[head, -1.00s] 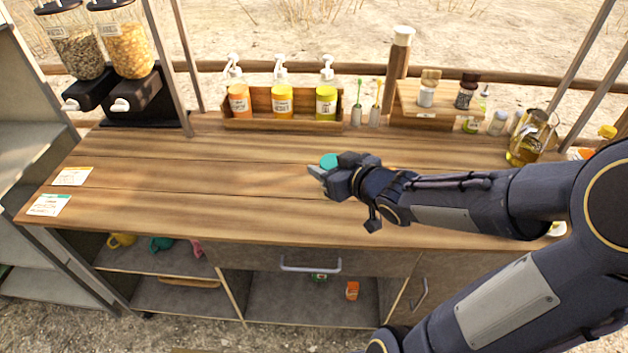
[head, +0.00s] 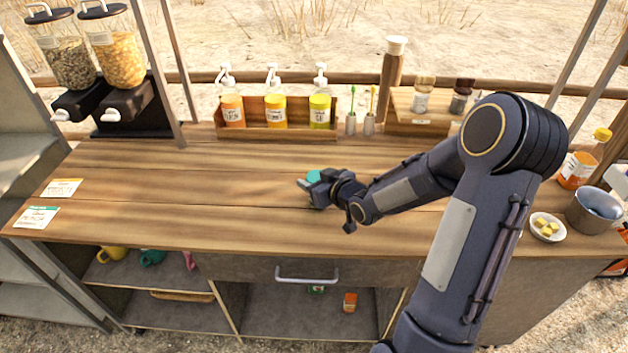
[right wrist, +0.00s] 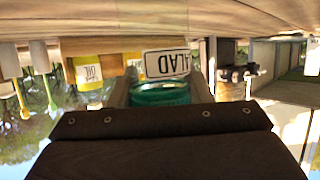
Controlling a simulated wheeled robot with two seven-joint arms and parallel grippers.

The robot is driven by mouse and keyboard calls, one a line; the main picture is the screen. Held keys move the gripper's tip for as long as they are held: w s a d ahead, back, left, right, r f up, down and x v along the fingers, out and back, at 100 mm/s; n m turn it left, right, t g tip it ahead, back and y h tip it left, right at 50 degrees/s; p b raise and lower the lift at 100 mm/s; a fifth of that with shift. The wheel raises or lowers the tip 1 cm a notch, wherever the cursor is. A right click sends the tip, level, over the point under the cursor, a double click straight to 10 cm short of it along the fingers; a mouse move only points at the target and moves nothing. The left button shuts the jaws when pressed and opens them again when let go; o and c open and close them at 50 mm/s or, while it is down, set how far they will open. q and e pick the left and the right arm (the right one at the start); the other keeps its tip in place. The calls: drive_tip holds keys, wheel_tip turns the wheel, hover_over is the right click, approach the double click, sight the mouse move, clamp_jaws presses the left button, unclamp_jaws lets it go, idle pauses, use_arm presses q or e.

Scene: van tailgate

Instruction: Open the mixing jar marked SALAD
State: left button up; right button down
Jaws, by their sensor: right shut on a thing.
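In the head view my right gripper (head: 310,190) is low over the middle of the counter, shut on a teal, lid-like round piece (head: 314,176). The right wrist view, which is upside down, shows this teal piece (right wrist: 160,93) between the fingers. Gripper and arm hide most of the jar in the head view. I cannot tell whether the teal piece is seated on a jar body. My left gripper is not in view.
A wooden caddy (head: 276,132) of pump bottles stands at the back. A spice shelf (head: 418,122) stands right of it. Two cards (head: 62,188) lie at the left. A small bowl (head: 548,238) and a metal pot (head: 594,212) stand at the right. The counter left of the gripper is clear.

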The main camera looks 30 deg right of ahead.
drive_tip(key=shift+r, duration=0.1)
drive_tip(key=c, duration=0.7)
unclamp_jaws()
